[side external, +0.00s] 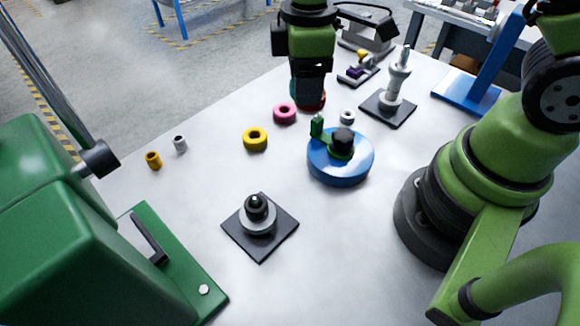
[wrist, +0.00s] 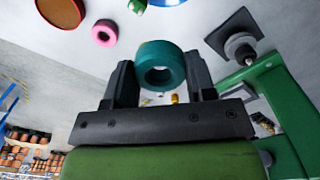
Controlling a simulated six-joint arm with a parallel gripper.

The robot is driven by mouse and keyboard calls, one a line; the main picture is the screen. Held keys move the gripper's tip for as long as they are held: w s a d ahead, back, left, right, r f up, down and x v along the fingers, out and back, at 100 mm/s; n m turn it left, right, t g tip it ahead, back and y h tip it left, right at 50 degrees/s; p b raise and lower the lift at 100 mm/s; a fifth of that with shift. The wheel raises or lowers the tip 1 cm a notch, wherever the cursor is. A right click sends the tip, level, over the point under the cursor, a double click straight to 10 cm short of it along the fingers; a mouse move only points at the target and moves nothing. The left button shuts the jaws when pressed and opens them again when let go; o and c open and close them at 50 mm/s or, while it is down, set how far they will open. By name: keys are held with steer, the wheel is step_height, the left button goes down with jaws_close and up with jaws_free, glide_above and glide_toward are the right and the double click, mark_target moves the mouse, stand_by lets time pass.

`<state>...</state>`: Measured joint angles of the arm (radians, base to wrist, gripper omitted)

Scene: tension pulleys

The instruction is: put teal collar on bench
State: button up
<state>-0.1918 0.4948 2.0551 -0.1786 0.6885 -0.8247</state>
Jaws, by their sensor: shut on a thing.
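The teal collar (wrist: 160,50), a thick ring with a round hole, sits between the two dark fingers of my gripper (wrist: 160,70) in the wrist view. The fingers are shut on its sides.
A yellow ring (side external: 255,139) lies left of a blue disc (side external: 341,168) with a green arm. A dark square base with a post (side external: 258,222) stands in front, and another post stand (side external: 394,95) at the back right. A green machine (side external: 90,230) takes the left. The front middle is clear.

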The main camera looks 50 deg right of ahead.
steer(key=s+a+f+n, duration=0.2)
steer(key=a+f+n, duration=0.3)
steer(key=n, duration=0.6)
glide_above(289, 179)
step_height(289, 179, down, 4)
steer(key=shift+f, duration=2.55)
steer(key=o, duration=0.9)
steer(key=shift+f, duration=0.1)
